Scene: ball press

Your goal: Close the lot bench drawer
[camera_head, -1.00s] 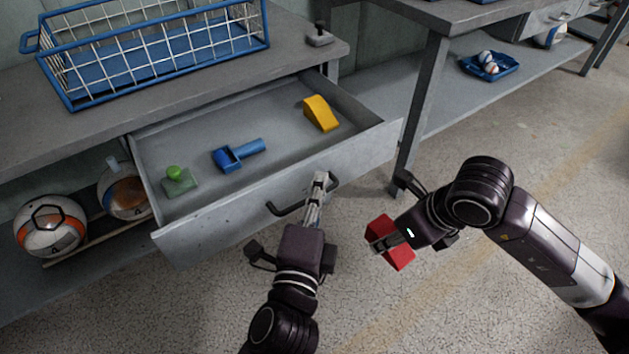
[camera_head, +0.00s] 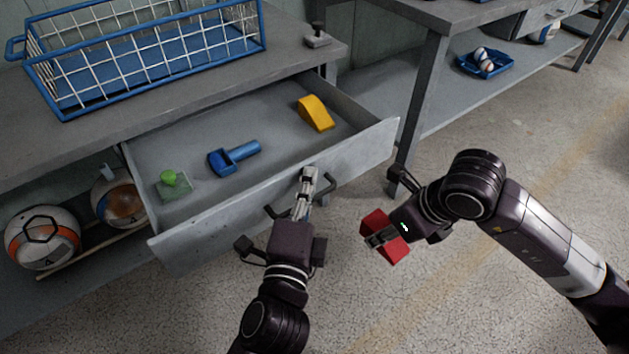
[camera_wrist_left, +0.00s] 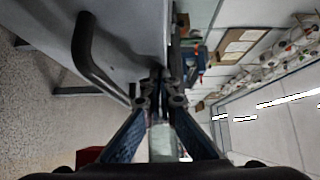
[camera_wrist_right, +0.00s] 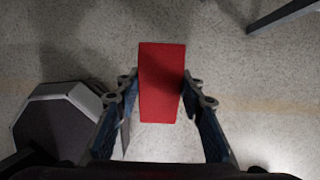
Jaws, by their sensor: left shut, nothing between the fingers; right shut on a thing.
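The lot bench drawer (camera_head: 230,226) is pulled well out of the grey bench (camera_head: 180,100). Its dark bar handle (camera_head: 327,187) is on the front panel and also shows in the left wrist view (camera_wrist_left: 90,55). My left gripper (camera_head: 309,174) is shut and empty, its tips at the drawer front between the handle's ends. I cannot tell whether they touch the panel. Inside lie a green-knobbed piece (camera_head: 170,182), a blue scoop-like piece (camera_head: 232,157) and a yellow wedge (camera_head: 315,113). My right gripper (camera_head: 376,240) is shut on a red block (camera_head: 396,246), above the floor right of the drawer.
A blue wire basket (camera_head: 150,50) and a small grey device (camera_head: 317,38) stand on the bench top. Balls (camera_head: 42,237) sit on the shelf below. Another bench leg (camera_head: 415,110) stands right of the drawer. The floor in front is clear.

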